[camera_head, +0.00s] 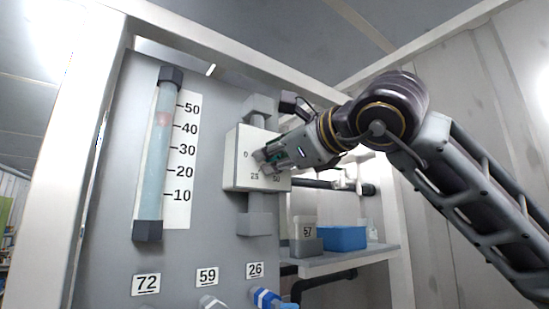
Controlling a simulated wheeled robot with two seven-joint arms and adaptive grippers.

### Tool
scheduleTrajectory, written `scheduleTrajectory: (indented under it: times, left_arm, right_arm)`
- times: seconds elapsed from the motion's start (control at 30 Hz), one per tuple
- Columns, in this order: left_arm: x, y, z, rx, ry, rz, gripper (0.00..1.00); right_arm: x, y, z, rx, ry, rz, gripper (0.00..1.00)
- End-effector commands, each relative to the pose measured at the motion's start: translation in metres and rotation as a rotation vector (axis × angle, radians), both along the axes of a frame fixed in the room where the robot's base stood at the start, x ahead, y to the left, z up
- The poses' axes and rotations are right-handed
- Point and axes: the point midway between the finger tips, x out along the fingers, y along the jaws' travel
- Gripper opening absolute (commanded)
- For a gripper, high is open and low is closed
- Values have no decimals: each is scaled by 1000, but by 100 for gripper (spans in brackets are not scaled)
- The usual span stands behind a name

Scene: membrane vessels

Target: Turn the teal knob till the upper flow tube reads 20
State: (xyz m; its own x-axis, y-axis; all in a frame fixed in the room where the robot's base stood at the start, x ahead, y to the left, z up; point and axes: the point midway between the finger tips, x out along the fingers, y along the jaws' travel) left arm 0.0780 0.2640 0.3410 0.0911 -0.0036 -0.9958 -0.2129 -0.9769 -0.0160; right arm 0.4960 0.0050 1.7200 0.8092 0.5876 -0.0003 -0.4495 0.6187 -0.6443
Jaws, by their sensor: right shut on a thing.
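The flow tube (154,165) stands upright on the grey panel at the left, filled pale blue, with a dark cap at each end. Its scale (183,160) is marked from 10 to 50, and a reddish float (164,118) sits between the 40 and 50 marks. A white valve box (242,174) with a dial marked 0, 25 and 50 is right of the tube. My right gripper (268,156) is shut on the teal knob (278,157) at the box's front. The fingers hide much of the knob and its pointer. My left gripper is not in view.
A shelf (345,259) at the right holds a blue bin (343,238) and a container labelled 57 (304,231). Below are plates 72 (146,284), 59 (207,275) and 26 (255,270), with a blue fitting (265,297). A white frame post (75,170) borders the panel.

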Motion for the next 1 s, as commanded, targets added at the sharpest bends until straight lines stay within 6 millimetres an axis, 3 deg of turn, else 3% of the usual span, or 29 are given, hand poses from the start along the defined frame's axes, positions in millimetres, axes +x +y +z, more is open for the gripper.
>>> scheduleTrajectory:
  times: [0.6,0.63,0.7,0.8,1.0]
  left_arm:
    - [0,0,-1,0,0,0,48]
    - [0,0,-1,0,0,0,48]
    - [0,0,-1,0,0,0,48]
    - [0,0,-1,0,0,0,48]
    - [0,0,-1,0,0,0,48]
  right_arm:
    - [0,0,1,-37,-29,1,0]
    - [0,0,1,-37,-29,1,28]
    - [0,0,1,-37,-29,1,37]
    - [0,0,1,-37,-29,0,48]
    - [0,0,0,-38,-28,1,48]
